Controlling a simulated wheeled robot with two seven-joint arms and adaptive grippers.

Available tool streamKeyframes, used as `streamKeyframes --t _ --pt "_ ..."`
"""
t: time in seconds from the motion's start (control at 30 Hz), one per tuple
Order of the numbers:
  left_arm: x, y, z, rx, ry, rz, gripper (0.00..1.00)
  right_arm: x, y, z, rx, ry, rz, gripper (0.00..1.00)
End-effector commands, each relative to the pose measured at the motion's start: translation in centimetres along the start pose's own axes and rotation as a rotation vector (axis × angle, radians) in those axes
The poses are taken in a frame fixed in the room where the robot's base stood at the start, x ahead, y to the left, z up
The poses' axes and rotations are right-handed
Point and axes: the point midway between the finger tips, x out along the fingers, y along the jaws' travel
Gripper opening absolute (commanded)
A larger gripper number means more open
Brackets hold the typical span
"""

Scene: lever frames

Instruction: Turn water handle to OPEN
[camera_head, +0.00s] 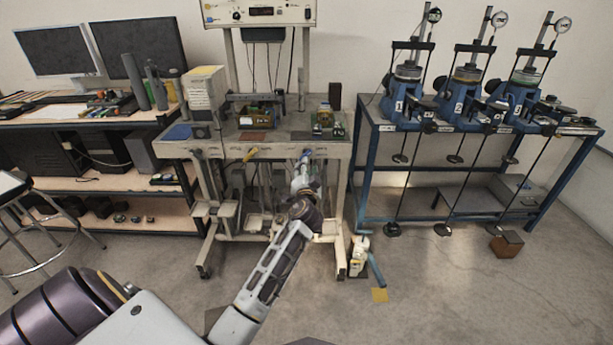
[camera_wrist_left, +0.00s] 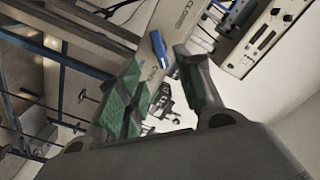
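The blue water handle (camera_head: 305,155) is on the front edge of the grey test bench (camera_head: 270,151). In the left wrist view the blue handle (camera_wrist_left: 158,46) shows against the pale front panel, below lettering that reads like CLOSE (camera_wrist_left: 184,14). My left gripper (camera_head: 303,178) is just in front of and below the handle. Its green-lined fingers (camera_wrist_left: 157,62) are spread apart, with the handle appearing between the tips in the picture. I cannot tell whether they touch it. My right gripper is not in view.
A yellow handle (camera_head: 250,154) is on the same bench edge, to the left. A white device with a blue pipe (camera_head: 359,255) stands on the floor at right. A blue-framed table (camera_head: 375,116) carries several blue machines. The floor in front is mostly clear.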

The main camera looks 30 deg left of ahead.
Motion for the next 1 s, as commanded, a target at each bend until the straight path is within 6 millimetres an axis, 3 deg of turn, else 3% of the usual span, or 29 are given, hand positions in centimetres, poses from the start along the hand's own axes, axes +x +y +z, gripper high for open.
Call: streamKeyframes --t 0.4,1.0 --pt "-3.1 0.0 0.0 0.000 -0.001 0.001 0.36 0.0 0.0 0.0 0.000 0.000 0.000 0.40" --pt "-3.2 0.0 0.0 0.000 0.000 0.001 0.36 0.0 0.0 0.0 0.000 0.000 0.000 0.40"
